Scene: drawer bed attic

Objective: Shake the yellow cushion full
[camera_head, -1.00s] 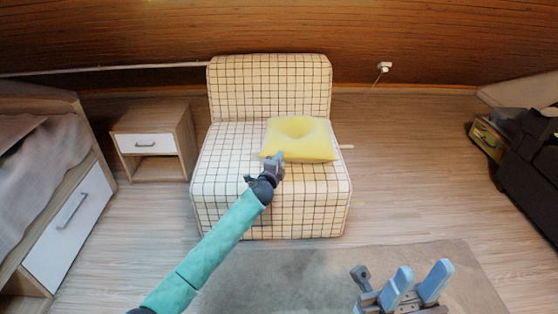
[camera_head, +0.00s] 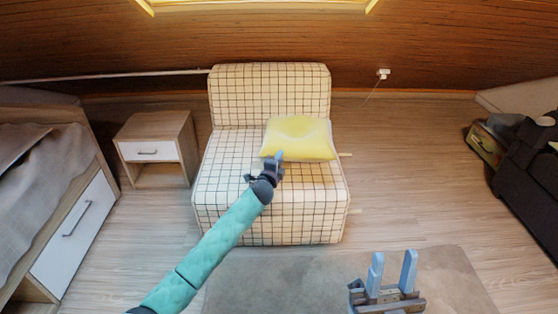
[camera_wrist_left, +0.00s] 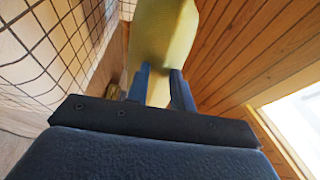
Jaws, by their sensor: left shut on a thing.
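The yellow cushion (camera_head: 300,138) is over the checked seat of the armchair (camera_head: 230,165) in the head view, with a shallow dent in its middle. I cannot tell whether it rests fully on the seat. My left gripper (camera_head: 277,157) is shut on the cushion's near left corner. In the left wrist view the cushion (camera_wrist_left: 163,40) extends from between the two fingers (camera_wrist_left: 160,88), and its far part is cut off. My right gripper (camera_head: 393,265) is open and empty over the rug, well apart from the armchair.
A small nightstand (camera_head: 155,150) stands left of the armchair, and a bed with a drawer (camera_head: 75,225) is at the far left. A dark piece of furniture (camera_head: 530,180) is at the right. The rug (camera_head: 300,280) and the floor right of the armchair are clear.

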